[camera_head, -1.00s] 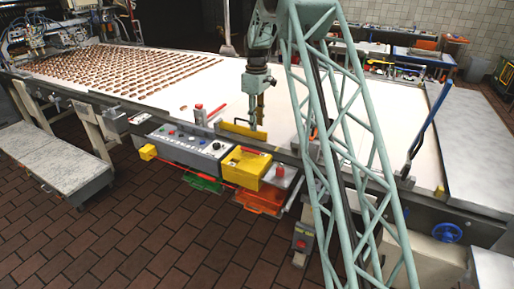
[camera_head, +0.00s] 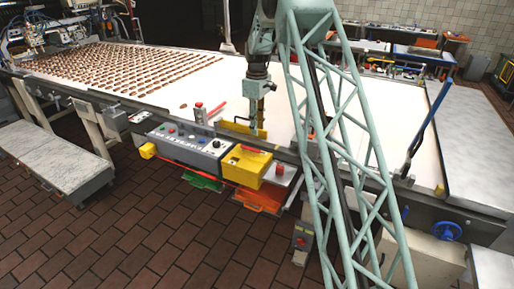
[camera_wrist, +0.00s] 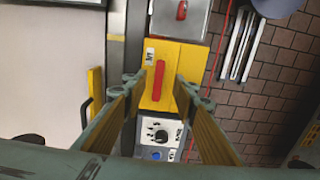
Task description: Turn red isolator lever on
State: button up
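The red lever (camera_wrist: 159,77) lies lengthwise along the yellow isolator box (camera_wrist: 149,95) in the wrist view. In the head view the yellow box (camera_head: 240,167) sits on the machine's front side, with a red strip near its top edge. My gripper (camera_wrist: 158,92) is open and empty, with its two fingers on either side of the lever in the picture. In the head view my gripper (camera_head: 257,133) hangs behind the box, over the conveyor edge. The lever seems apart from the fingers; the exact height gap cannot be told.
A grey control panel (camera_head: 190,140) with knobs and buttons adjoins the box on the left. A grey box with a red switch (camera_wrist: 181,10) adjoins its other side. A yellow plate (camera_head: 236,127) stands upright on the conveyor edge near my gripper. Brown-tiled floor is open in front.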

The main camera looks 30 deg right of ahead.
aim_at(257, 150)
notch_tip(257, 150, down, 11)
jog(key=shift+f, duration=0.2)
dwell(0.5)
jog(key=shift+c, duration=0.6)
grip_shut()
